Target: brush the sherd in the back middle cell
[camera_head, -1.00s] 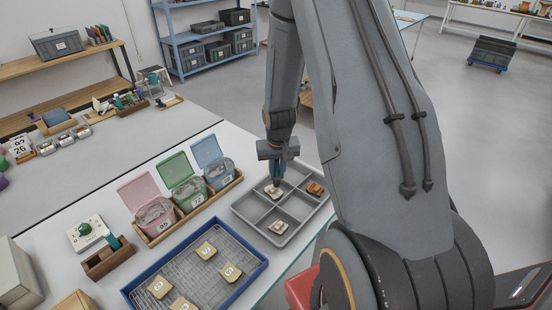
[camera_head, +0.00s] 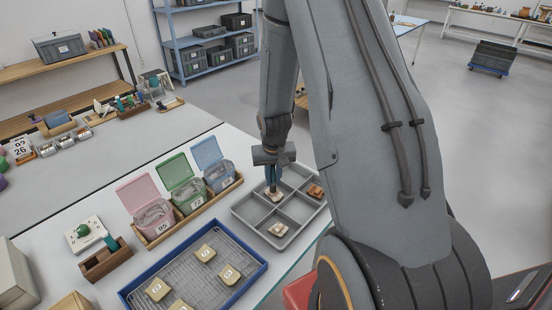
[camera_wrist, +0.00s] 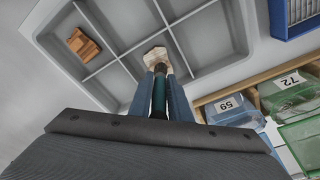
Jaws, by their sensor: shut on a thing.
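A pale sherd (camera_head: 272,193) lies in a cell of the grey divided tray (camera_head: 243,212). It also shows in the wrist view (camera_wrist: 156,57), partly covered. My gripper (camera_head: 273,174) points down over this cell, shut on a brush with a dark teal handle (camera_wrist: 159,95). The two bluish fingers (camera_wrist: 160,78) stand on either side of the handle. The brush's lower end is at the pale sherd; I cannot tell whether it touches. An orange-brown sherd (camera_head: 315,191) lies in a cell to the right, and another pale sherd (camera_head: 278,229) in a front cell.
A blue-rimmed rack tray (camera_head: 130,293) with several tan labelled pieces stands in front. Pink (camera_head: 137,192), green (camera_head: 174,170) and blue (camera_head: 206,152) lidded bins stand in a wooden holder left of the grey tray. A wooden block holder (camera_head: 105,262) is at left.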

